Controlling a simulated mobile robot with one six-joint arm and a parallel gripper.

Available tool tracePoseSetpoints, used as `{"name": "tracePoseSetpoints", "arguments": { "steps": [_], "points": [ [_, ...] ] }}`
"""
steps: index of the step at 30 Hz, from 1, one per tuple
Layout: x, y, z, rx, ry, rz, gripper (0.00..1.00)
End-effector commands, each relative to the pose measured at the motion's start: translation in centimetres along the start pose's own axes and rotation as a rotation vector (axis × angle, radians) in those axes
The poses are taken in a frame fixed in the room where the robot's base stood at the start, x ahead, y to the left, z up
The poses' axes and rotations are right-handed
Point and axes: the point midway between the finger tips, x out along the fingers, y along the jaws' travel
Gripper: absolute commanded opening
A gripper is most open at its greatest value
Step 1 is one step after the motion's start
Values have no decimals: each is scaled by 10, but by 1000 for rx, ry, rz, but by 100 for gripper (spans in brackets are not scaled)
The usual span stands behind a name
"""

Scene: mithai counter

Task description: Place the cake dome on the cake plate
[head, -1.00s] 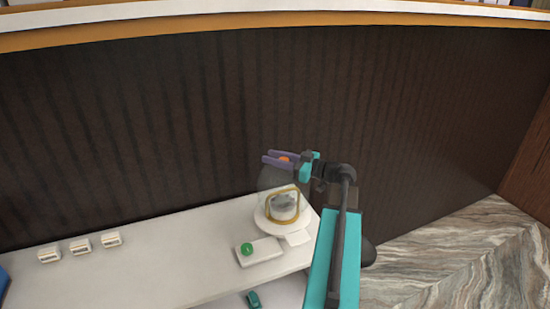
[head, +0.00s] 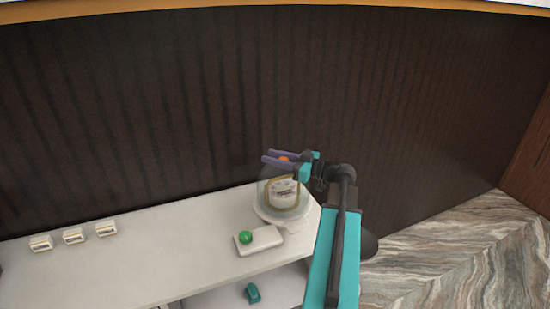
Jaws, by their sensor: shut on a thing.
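My gripper (head: 287,160) is shut on the orange knob of the clear cake dome (head: 268,180). The see-through dome hangs below the purple fingers, and its outline is faint. The white cake plate (head: 262,214) stands near the right end of the white counter. A pale round cake with a gold frame-like band (head: 268,200) shows through the dome on the plate. The dome is over the plate in this view. I cannot tell whether its lower edge touches the plate.
A white box-like item (head: 265,241) with a green ball (head: 245,237) sits in front of the plate. Several small labelled blocks (head: 74,236) stand at the counter's left. A teal object (head: 252,293) lies on the lower shelf. A dark ribbed panel (head: 140,120) rises behind.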

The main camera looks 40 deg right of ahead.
Motion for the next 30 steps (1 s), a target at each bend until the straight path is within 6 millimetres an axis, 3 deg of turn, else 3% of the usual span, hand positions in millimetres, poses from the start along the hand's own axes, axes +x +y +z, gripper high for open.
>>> {"name": "tracePoseSetpoints", "arguments": {
  "steps": [30],
  "points": [
    [1, -1, 8, 0, 1, -2, 0]
  ]
}}
